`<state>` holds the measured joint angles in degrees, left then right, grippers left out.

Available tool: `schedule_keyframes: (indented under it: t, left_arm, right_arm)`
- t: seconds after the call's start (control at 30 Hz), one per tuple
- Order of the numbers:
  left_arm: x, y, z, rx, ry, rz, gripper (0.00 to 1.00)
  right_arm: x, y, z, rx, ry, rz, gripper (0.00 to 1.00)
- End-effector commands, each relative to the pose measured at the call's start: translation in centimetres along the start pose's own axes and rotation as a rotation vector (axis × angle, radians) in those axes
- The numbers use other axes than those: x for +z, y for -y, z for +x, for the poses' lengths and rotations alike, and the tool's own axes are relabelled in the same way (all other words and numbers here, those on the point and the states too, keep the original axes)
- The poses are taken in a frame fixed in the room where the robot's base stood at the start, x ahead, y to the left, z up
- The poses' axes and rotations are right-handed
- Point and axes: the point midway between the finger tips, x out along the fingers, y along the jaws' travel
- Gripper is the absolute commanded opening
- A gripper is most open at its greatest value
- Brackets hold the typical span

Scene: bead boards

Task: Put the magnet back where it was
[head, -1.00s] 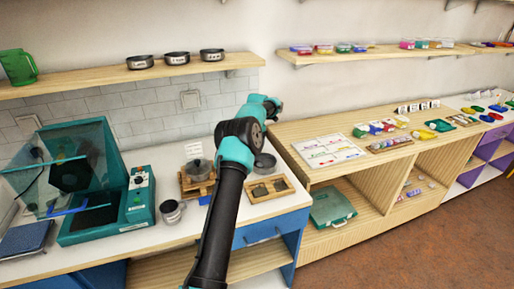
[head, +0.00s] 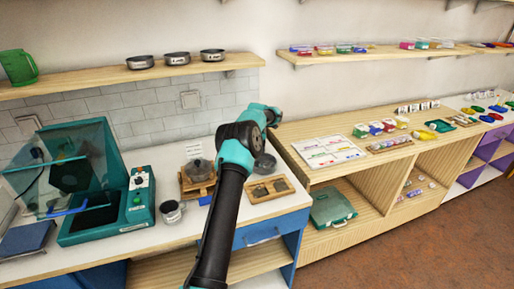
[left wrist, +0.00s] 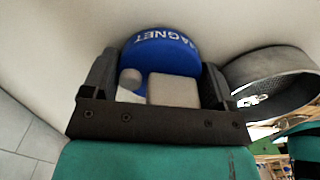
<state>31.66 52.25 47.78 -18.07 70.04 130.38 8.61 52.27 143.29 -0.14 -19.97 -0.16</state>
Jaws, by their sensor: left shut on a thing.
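My left gripper (left wrist: 158,78) is shut on the blue magnet (left wrist: 158,46), a round blue piece with white lettering reading "MAGNET". The magnet sits between the two dark fingers in the left wrist view, with a pale block and a small grey knob in front of it. In the head view my left arm hides its gripper and the magnet. A round grey metal pan (left wrist: 272,82) stands just right of the gripper in the left wrist view. My right gripper is not in view.
A wooden tray (head: 291,192) with compartments lies on the white counter right of my arm. A dark pan (head: 266,163) stands behind it. A white board (head: 327,150) lies on the wooden bench.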

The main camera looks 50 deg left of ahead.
Motion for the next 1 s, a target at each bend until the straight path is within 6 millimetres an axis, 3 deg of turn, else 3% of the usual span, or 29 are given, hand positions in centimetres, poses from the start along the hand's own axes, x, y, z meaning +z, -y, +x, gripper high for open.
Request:
schedule_keyframes:
  t: [0.1, 0.13, 0.33, 0.67, 1.0]
  left_arm:
    - [0.0, 0.0, 0.3, 0.000, 0.000, 0.000, 0.46]
    - [0.0, 0.0, 0.3, -0.001, 0.000, 0.000, 0.81]
    - [0.0, 0.0, 0.3, 0.000, 0.000, 0.000, 1.00]
    - [0.0, 0.0, -0.2, 0.001, 0.000, 0.000, 1.00]
    - [0.0, 0.0, -4.7, 0.002, 0.001, 0.000, 1.00]
  right_arm:
    - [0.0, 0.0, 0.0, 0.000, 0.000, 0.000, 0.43]
    - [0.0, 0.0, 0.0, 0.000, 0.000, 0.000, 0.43]
    - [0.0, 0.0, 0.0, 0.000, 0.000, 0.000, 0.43]
    - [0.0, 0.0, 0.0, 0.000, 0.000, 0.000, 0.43]
    - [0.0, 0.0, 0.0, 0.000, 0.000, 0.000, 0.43]
